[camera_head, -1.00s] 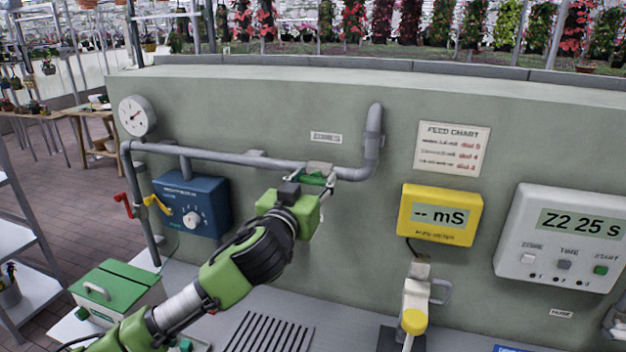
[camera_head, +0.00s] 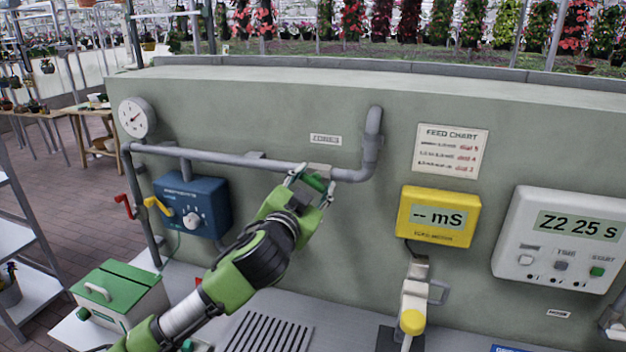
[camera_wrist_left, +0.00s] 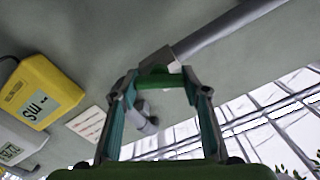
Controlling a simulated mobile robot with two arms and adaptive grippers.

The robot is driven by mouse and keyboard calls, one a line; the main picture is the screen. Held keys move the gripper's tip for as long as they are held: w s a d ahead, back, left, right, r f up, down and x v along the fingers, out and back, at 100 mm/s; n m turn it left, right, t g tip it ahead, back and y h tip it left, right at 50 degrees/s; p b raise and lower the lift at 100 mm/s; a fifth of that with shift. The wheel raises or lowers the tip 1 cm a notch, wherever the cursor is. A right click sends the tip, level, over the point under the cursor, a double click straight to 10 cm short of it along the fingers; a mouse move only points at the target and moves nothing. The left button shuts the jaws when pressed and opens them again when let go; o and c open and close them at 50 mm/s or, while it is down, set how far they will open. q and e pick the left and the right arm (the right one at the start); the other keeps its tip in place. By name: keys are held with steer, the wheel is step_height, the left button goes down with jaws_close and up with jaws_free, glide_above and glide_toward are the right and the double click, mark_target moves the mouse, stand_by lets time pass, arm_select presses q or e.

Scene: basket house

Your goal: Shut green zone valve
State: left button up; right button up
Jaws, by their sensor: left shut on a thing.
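The green zone valve handle (camera_head: 317,184) sits on the grey pipe (camera_head: 230,158), just left of the pipe's upward bend. It lies slanted to the pipe, its right end lower in the head view. My left gripper (camera_head: 313,187) reaches up from below and is shut on the handle, one finger at each end. In the left wrist view the green handle (camera_wrist_left: 157,76) spans between the two fingertips, in front of the grey valve body (camera_wrist_left: 160,58). The red handle (camera_head: 123,205) and yellow handle (camera_head: 158,206) are at the left. My right gripper is not in view.
A blue dial box (camera_head: 192,205), a yellow meter (camera_head: 438,216) and a white timer panel (camera_head: 562,240) reading "Z2 25 S" are on the wall. A yellow-capped fixture (camera_head: 412,320) stands below the meter. A green-lidded box (camera_head: 120,290) is at lower left.

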arm_select(q)
steer(key=m+p, duration=0.2)
steer(key=m, duration=0.4)
steer(key=shift+d+m, duration=0.1)
steer(key=shift+m, duration=0.2)
steer(key=m+p, duration=0.1)
steer(key=m, duration=0.2)
steer(key=shift+f, duration=0.15)
steer(key=shift+f+m+p, duration=0.1)
steer(key=shift+m+p, duration=0.5)
steer(key=shift+m, duration=0.6)
steer(key=o, duration=1.1)
steer(key=v, duration=1.2)
